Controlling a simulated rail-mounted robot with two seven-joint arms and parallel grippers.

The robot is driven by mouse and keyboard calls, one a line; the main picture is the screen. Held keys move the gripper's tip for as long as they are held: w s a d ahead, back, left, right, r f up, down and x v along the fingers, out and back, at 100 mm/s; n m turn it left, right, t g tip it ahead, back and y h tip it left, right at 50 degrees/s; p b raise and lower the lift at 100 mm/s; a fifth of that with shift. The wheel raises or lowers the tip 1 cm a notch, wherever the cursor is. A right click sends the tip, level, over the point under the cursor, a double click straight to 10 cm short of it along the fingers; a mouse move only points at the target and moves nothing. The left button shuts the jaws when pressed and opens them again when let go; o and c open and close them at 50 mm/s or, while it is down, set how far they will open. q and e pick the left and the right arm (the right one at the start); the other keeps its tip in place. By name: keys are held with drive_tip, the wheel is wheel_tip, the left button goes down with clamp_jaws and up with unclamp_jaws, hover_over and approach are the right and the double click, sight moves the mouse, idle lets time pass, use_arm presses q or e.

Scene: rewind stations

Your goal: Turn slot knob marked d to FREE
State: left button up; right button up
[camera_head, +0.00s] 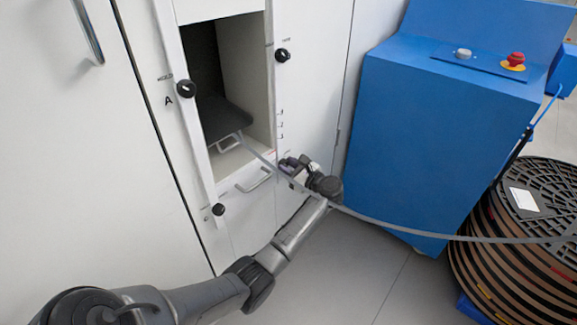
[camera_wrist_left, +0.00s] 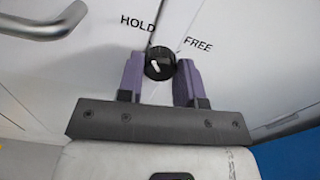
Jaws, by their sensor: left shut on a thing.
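In the left wrist view a round black knob (camera_wrist_left: 160,64) sits between the two purple fingers of my left gripper (camera_wrist_left: 160,80), which is shut on it. The knob has a white mark on its left part, toward the HOLD side. HOLD is printed at the upper left of the knob and FREE at the upper right. No letter d can be read. In the head view my left gripper (camera_head: 294,168) is at the lower right of the open slot, against the white panel, and hides the knob there. My right gripper is not in view.
Other black knobs sit at A (camera_head: 186,89), at the upper right (camera_head: 283,55) and at the lower left (camera_head: 218,209). A grey strap (camera_head: 385,224) runs from the open slot (camera_head: 246,85) past my gripper to stacked reels (camera_head: 535,200). A blue cabinet (camera_head: 435,135) stands close on the right.

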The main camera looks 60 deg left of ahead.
use_arm(q)
drive_tip(key=m+p, duration=0.3)
drive_tip(key=m, duration=0.1)
drive_tip(key=shift+r, duration=0.2)
drive_tip(key=m+p, duration=0.3)
drive_tip(key=m, duration=0.1)
drive_tip(key=shift+m, duration=0.3)
drive_tip(key=m+p, duration=0.3)
drive_tip(key=m, duration=0.1)
drive_tip(key=shift+m, duration=0.3)
drive_tip(key=shift+f+m+p, duration=0.15)
drive_tip(key=shift+m+p, duration=0.8)
drive_tip(key=shift+m, duration=0.85)
drive_tip(key=shift+f+m, duration=0.1)
drive_tip(key=shift+m, duration=0.2)
drive_tip(key=o, duration=0.9)
drive_tip(key=shift+o, duration=0.2)
